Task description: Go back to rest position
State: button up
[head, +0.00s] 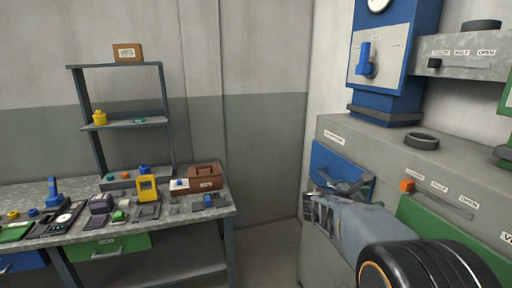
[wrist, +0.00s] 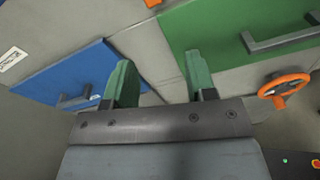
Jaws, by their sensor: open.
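My gripper (wrist: 161,82) is open and empty in the wrist view, its two green fingers spread apart. In the wrist view a blue panel with a grey handle (wrist: 72,66) is at the left and a green panel with a grey handle (wrist: 225,22) is at the upper right. In the head view my arm reaches in from the lower right, and the gripper end is in front of the blue panel (head: 334,160) of the grey machine (head: 385,160). The fingertips are hard to make out there. I cannot tell if they touch the panel.
An orange handwheel (wrist: 284,88) is right of the fingers. The machine carries an orange slider knob (head: 407,186) and a blue lever (head: 366,60). A workbench (head: 180,216) with tools and a shelf (head: 124,124) stands at the left. Floor between bench and machine looks clear.

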jog(key=s+a+f+m+g+y, duration=0.3)
jog(key=s+a+f+m+y, duration=0.85)
jog(key=s+f+m, duration=0.2)
jog(key=s+a+r+m+t+y, duration=0.2)
jog(key=s+a+m+t+y, duration=0.1)
jog(key=a, duration=0.4)
jog(key=s+m+y, duration=0.1)
jog(key=s, duration=0.1)
jog(key=shift+s+r+m+y, duration=0.35)
jog(key=shift+s, duration=0.05)
jog(key=shift+a, duration=0.1)
jog(key=shift+c, duration=0.4)
jog(key=shift+c, duration=0.4)
jog(key=shift+s+a, duration=0.1)
